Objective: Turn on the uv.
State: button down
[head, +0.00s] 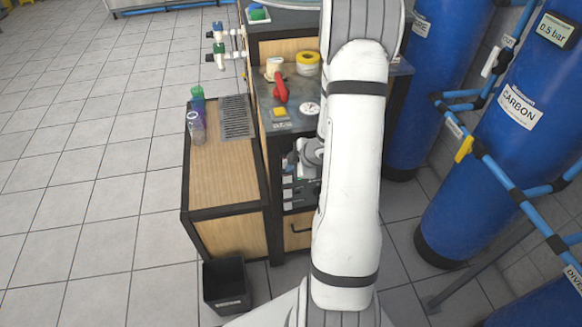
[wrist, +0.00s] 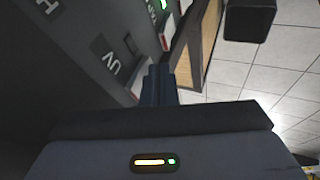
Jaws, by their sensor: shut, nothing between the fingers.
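The dark control panel (wrist: 85,50) fills the upper left of the wrist view, seen at a steep angle. It bears a white "UV" label (wrist: 111,63) and a small dark switch-like part (wrist: 130,43) beside it; I cannot tell its position. My gripper (wrist: 158,70) is shut and empty, its fingertips close to the panel just right of the UV label. Whether they touch it is unclear. In the head view, the panel (head: 288,193) shows at the front of the rack, partly hidden by my arm, which also hides most of my gripper.
A green light (wrist: 165,4) glows farther along the panel. A wooden bench (head: 225,170) with bottles (head: 196,125) stands left of the rack, and a black bin (head: 227,285) is on the floor. Blue tanks (head: 515,130) and pipes crowd the right. The left floor is clear.

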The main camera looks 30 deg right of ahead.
jog(key=shift+w+r, duration=0.1)
jog(key=shift+r+p, duration=0.7)
jog(key=shift+p, duration=0.1)
jog(key=s+d+r+p, duration=0.1)
jog(key=s+r+p, duration=0.2)
jog(key=s+r, duration=0.5)
jog(key=shift+s+r, duration=0.3)
jog(key=shift+s, duration=0.35)
jog(key=shift+d+f, duration=0.1)
